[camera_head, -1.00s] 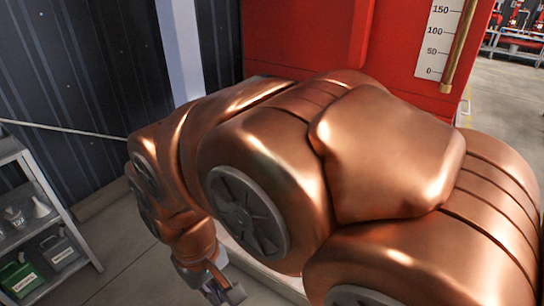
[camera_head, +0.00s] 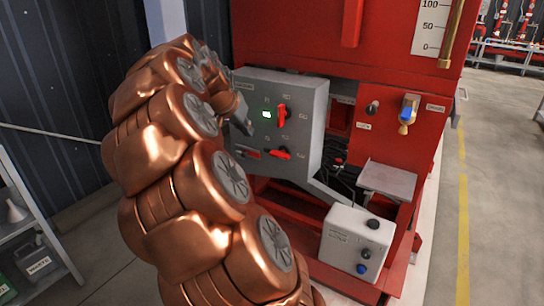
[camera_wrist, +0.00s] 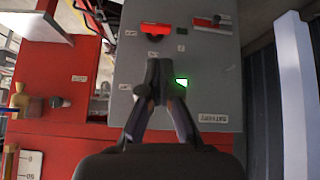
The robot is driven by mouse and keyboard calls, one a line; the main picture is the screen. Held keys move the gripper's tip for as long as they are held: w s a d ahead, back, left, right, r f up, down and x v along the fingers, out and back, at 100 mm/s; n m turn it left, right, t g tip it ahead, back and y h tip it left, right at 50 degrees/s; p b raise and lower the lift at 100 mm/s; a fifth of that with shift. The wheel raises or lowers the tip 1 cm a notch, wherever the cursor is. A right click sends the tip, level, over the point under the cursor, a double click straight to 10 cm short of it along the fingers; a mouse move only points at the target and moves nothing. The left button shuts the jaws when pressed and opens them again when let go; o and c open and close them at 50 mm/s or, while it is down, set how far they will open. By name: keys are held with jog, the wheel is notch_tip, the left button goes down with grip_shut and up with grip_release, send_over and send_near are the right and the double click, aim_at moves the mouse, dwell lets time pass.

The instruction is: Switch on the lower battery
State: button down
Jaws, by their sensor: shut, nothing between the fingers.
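A grey battery panel (camera_head: 300,95) stands on the front of the red pump unit, with a lit green display (camera_head: 267,114). Right of the display, an upper red switch (camera_head: 282,115) stands upright. Below it, a lower red switch (camera_head: 281,153) lies roughly level; the wrist view, turned upside down, also shows it (camera_wrist: 155,29). A red and grey handle (camera_head: 249,153) lies left of it. My gripper (camera_head: 243,126) is shut and empty before the panel's left part. In the wrist view its fingers (camera_wrist: 158,72) cover the upper switch's area; contact cannot be told.
A white control box (camera_head: 350,245) with several knobs stands low at the right. A small grey shelf (camera_head: 386,180) and a blue-handled valve (camera_head: 406,114) are above it. A metal rack (camera_head: 40,230) stands at the left. Open floor lies to the right.

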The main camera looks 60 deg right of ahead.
jog(key=w+d+f+m+h+b, duration=0.1)
jog(key=w+d+f+m+b, duration=0.1)
jog(key=d, duration=0.7)
jog(key=shift+w+d+f, duration=0.2)
jog(key=shift+d+f, duration=0.1)
jog(key=shift+f, duration=0.35)
send_over(272, 153)
notch_tip(272, 153, down, 8)
jog(key=shift+s+r, duration=0.1)
jog(key=shift+r, duration=0.15)
notch_tip(272, 153, down, 2)
jog(key=shift+s+a, duration=0.1)
jog(key=shift+f, duration=0.85)
jog(key=shift+a, duration=0.1)
